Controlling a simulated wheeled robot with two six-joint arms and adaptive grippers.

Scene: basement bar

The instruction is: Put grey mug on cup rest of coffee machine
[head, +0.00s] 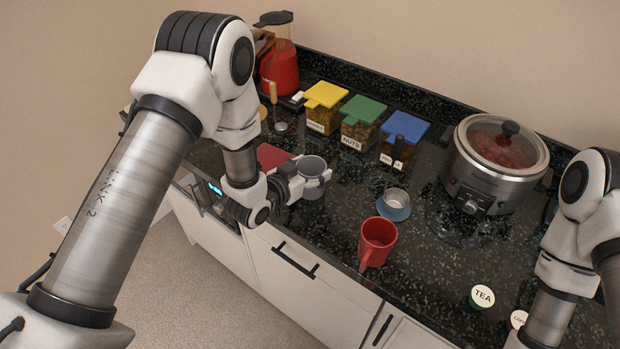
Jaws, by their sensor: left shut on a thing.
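The grey mug (312,164) is at the middle of the head view, over the dark counter near its front edge. My left gripper (316,182) is shut on it at its side; the mug looks upright. I cannot tell whether its base touches the counter. I cannot make out a coffee machine or its cup rest for certain. A red appliance (279,68) stands at the back left, partly hidden by my left arm. My right arm shows at the right edge, but its gripper is out of view.
A red mug (377,242) and a small metal cup on a blue saucer (394,212) stand right of my left gripper. Yellow, green and blue-lidded boxes (362,110) line the back. A slow cooker (494,165) stands at right. A TEA-labelled round item (482,296) lies near the front.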

